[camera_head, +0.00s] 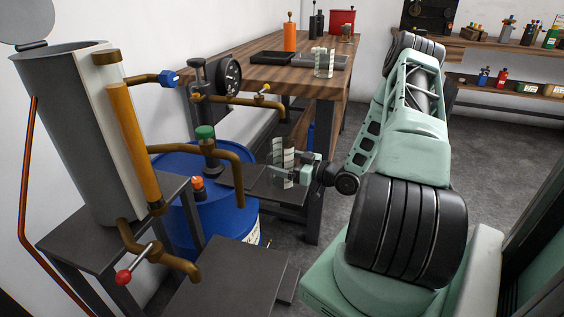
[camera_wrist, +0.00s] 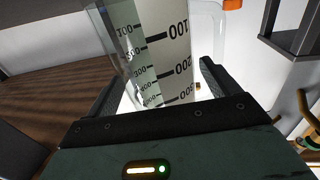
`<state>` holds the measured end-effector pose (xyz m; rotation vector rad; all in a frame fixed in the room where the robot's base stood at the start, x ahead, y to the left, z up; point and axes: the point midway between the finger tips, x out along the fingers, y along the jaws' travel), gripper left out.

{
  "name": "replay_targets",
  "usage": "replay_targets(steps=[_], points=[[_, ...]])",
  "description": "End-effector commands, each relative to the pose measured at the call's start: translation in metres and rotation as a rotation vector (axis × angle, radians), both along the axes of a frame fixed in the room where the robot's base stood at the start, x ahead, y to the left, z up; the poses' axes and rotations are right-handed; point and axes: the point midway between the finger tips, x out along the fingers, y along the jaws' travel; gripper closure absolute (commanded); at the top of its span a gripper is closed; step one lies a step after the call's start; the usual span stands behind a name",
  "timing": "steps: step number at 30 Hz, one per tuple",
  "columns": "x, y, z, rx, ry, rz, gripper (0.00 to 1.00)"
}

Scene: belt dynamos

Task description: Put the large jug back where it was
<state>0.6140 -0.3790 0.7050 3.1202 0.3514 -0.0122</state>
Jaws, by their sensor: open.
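A clear graduated jug (camera_head: 277,152), apparently the large one, stands on a dark metal shelf (camera_head: 248,183) beside the brass pump pipe. My gripper (camera_head: 291,168) is at the jug from the right, its fingers open around it. In the wrist view the jug (camera_wrist: 151,45), with black number marks, stands between the fingers of my gripper (camera_wrist: 160,92). Its clear handle is to the right. Whether either finger touches the jug cannot be told. Another clear graduated jug (camera_head: 323,63) stands on the wooden workbench (camera_head: 258,76).
A blue drum (camera_head: 229,217) with a hand pump stands left of the jug. A grey tank (camera_head: 72,130) with brass pipes is farther left. Dark trays (camera_head: 272,57), an orange bottle (camera_head: 290,36) and a red box (camera_head: 341,22) are on the workbench. Shelves hang at back right.

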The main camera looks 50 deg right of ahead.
Motion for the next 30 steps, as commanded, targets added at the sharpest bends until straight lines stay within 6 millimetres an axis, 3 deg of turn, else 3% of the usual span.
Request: replay_targets(steps=[15,21,30], points=[[-0.096,-0.022,0.001,0.001,0.001,-0.003,0.12],[-0.109,-0.025,0.001,0.001,0.0,-0.001,0.12],[-0.11,-0.025,0.001,0.001,0.0,-0.001,0.12]])
